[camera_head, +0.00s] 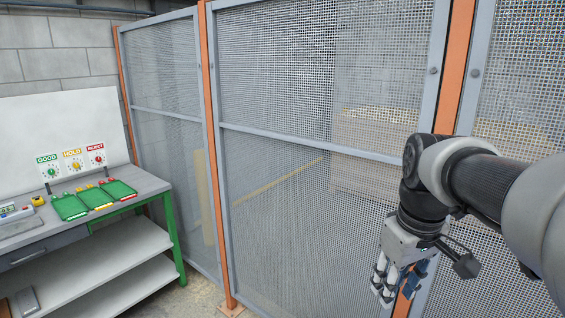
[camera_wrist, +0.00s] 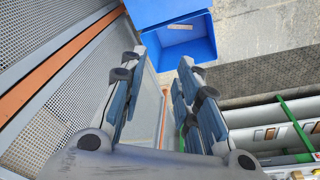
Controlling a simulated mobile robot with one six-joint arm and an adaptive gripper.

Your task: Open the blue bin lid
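A blue bin (camera_wrist: 200,50) stands on the floor at the top of the wrist view, beyond my fingertips. A blue panel (camera_wrist: 150,10) shows at its upper edge and runs out of the picture. A recessed darker blue face with a small pale strip shows below this panel; I cannot tell how far the lid is open. My gripper (camera_wrist: 162,66) has its two fingers spread apart with nothing between them. In the head view my gripper (camera_head: 388,285) hangs pointing down in front of the mesh fence. The bin is not visible in the head view.
A mesh fence (camera_head: 290,190) with orange posts stands close behind my arm. A workbench (camera_head: 145,184) with green trays (camera_head: 70,206) and GOOD, HOLD and REJECT signs is at the left. In the wrist view, bare concrete floor (camera_wrist: 255,55) lies right of the bin.

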